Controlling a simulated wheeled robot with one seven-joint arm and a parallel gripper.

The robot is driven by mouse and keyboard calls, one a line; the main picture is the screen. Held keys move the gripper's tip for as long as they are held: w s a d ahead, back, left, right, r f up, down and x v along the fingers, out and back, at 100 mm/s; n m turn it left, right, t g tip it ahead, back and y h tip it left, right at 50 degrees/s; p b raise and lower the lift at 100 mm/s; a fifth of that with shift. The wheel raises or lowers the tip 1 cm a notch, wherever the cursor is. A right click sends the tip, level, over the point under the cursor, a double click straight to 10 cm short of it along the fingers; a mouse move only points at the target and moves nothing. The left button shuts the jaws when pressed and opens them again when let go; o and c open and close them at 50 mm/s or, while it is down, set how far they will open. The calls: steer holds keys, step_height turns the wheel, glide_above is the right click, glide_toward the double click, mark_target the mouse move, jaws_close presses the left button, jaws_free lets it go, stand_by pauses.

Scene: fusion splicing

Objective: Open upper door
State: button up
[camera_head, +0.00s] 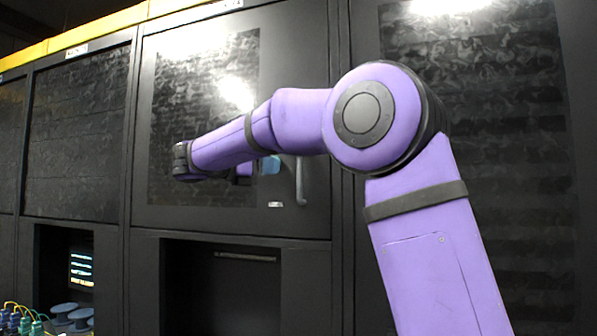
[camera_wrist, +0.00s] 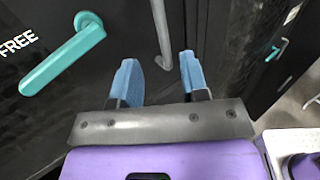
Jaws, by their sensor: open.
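The upper door (camera_head: 180,215) is a black cabinet door with a dark patterned panel, and it looks closed in the head view. Its grey vertical bar handle (camera_head: 300,182) is near the door's right edge. In the wrist view the handle (camera_wrist: 161,32) hangs from the top edge, its lower end just beyond and between the fingertips. My gripper (camera_wrist: 160,75) has two blue fingers spread apart with nothing between them that I can see held. In the head view only a blue part of my gripper (camera_head: 270,165) shows below my forearm, left of the handle.
A teal lever handle (camera_wrist: 62,58) beside the word FREE is at the left of the wrist view. A smaller teal handle (camera_wrist: 277,50) is at the right. Below the door is a dark open recess (camera_head: 220,290). Blue spools (camera_head: 72,312) and cables are at lower left.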

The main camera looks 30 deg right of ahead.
steer(key=d, duration=1)
steer(key=shift+w+d, duration=0.3)
jaws_close()
